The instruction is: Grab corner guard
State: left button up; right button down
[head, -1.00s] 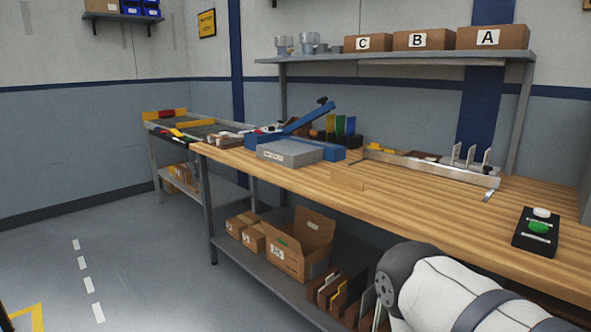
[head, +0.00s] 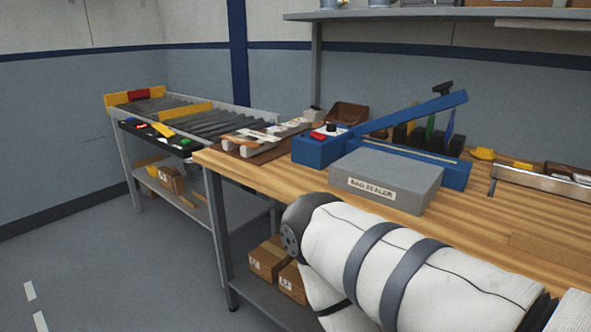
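I cannot make out a corner guard for certain in the head view. Small yellow pieces (head: 482,154) lie on the wooden bench (head: 470,235) at the right, behind a metal rail, too small to identify. A white arm link of mine crosses the lower right, in front of the bench. Neither gripper is in view, so what they hold cannot be seen.
A blue bag sealer (head: 305,152) with a grey platform (head: 388,178) and raised lever stands on the bench. A tray of parts (head: 262,140) is left of it. A roller conveyor (head: 200,117) stands behind left. Cardboard boxes (head: 270,258) sit on the lower shelf. Floor at left is clear.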

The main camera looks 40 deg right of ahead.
aim_at(580, 263)
jog(key=i+z, duration=0.25)
jog(key=z, duration=0.25)
jog(key=i+z, duration=0.2)
jog(key=z, duration=0.25)
jog(key=i+j+z, duration=0.2)
jog(key=z, duration=0.3)
jog(key=i+j+z, duration=0.2)
jog(key=z, duration=0.25)
jog(key=i+j+z, duration=0.1)
jog(key=j+z, duration=0.25)
jog(key=z, duration=0.15)
